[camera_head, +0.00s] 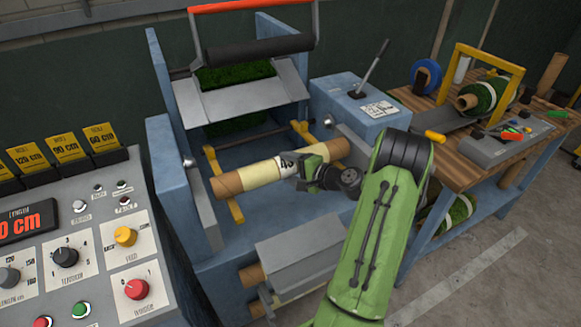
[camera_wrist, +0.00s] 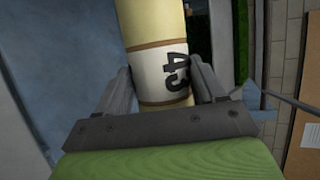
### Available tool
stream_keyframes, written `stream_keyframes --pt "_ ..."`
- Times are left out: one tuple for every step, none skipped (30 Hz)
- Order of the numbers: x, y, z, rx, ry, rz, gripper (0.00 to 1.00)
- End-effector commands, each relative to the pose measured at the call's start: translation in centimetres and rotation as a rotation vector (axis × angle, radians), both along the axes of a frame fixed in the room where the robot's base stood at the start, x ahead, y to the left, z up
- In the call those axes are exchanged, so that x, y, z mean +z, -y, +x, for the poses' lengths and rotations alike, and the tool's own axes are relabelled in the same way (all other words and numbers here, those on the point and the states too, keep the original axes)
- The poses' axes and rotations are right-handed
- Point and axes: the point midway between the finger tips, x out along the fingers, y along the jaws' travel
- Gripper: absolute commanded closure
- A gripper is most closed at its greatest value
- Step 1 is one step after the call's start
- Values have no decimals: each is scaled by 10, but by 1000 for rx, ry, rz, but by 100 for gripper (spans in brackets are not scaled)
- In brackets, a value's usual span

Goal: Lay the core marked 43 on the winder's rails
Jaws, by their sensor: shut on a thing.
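The core marked 43 (camera_head: 262,173) is a cardboard tube with a cream middle, brown ends and a white label band. It lies crosswise over the winder's two yellow rails, left (camera_head: 236,212) and right (camera_head: 302,133). I cannot tell whether it touches them or is held just above. My gripper (camera_head: 301,165) is shut on the core at its white band. In the wrist view the core (camera_wrist: 157,30) runs between both fingers of my gripper (camera_wrist: 162,80), with the 43 showing sideways. The winder (camera_head: 160,140) is a blue frame with side walls.
A control panel (camera_head: 90,245) with knobs stands at the left. A grey roller (camera_head: 260,50) and a metal plate with green turf are above the rails. A lever box (camera_head: 352,105) is right of the rails. A wooden bench (camera_head: 455,145) with a turf roll (camera_head: 480,98) stands farther right.

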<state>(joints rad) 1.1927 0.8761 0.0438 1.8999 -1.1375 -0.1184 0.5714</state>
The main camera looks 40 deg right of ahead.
Motion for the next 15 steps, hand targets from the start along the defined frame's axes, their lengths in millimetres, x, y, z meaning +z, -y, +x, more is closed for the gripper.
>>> stream_keyframes --pt "2 0 0 0 4 -2 80" --pt "2 0 0 1 4 -1 80" --pt "2 0 1 1 4 -1 80" --pt "3 0 1 1 4 -1 80" --pt "3 0 1 1 4 -1 80" --pt "3 0 0 1 3 -1 25" --pt "3 0 1 1 3 -1 20" --pt "3 0 0 1 3 -1 16" --pt "3 0 0 0 3 -2 10" --pt "3 0 0 0 3 -2 5" --pt "3 0 0 0 3 -2 1" --pt "2 0 0 0 2 -2 1" --pt "2 0 0 0 2 -2 1" --pt "2 0 0 0 2 -2 1" --pt "2 0 0 0 2 -2 1"
